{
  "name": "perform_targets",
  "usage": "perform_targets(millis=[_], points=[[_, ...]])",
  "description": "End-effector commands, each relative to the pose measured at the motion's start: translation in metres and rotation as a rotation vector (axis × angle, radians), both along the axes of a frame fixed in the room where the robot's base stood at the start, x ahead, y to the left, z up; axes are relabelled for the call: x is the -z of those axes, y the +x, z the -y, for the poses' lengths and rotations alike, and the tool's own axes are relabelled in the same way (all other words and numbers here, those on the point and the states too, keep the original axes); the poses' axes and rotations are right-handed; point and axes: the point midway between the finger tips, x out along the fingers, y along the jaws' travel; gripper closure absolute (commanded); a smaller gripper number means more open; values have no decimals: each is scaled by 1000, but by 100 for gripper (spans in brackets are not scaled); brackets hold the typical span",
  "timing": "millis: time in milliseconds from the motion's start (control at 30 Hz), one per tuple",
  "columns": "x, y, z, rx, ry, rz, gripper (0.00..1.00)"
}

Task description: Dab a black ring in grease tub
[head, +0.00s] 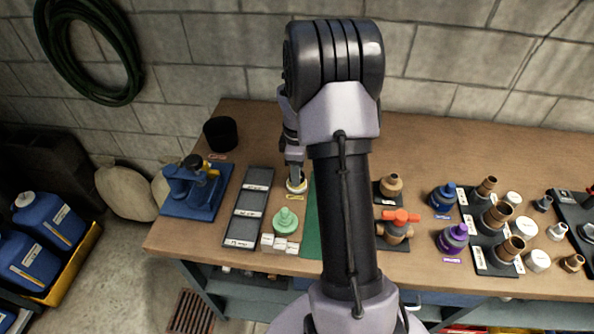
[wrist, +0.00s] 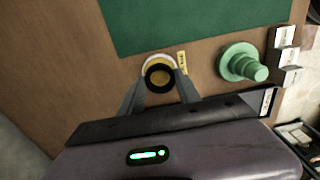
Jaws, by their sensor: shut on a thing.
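In the wrist view a black ring (wrist: 160,88) sits between the tips of my gripper (wrist: 159,84), which is shut on it. The grease tub (wrist: 157,57), round with a pale rim and yellowish contents, lies right behind the ring in this view. The ring overlaps the tub, and yellow shows through its hole. I cannot tell whether the ring touches the grease. In the head view my gripper (head: 295,174) points down over the tub (head: 297,188) on the bench. The ring cannot be made out there.
A green stepped cone (head: 286,220) stands just in front of the tub, with small labelled blocks (head: 280,243) before it. A dark labelled tray (head: 246,208) and a blue fixture (head: 196,187) lie left. A green mat (head: 311,232) lies right, partly hidden by my arm.

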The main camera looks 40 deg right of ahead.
Motion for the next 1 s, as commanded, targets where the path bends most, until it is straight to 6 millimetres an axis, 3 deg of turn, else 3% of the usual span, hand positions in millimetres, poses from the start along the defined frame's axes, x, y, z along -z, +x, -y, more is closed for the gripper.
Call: perform_targets(millis=[1000], points=[[8, 0, 0, 0, 0, 0, 93]])
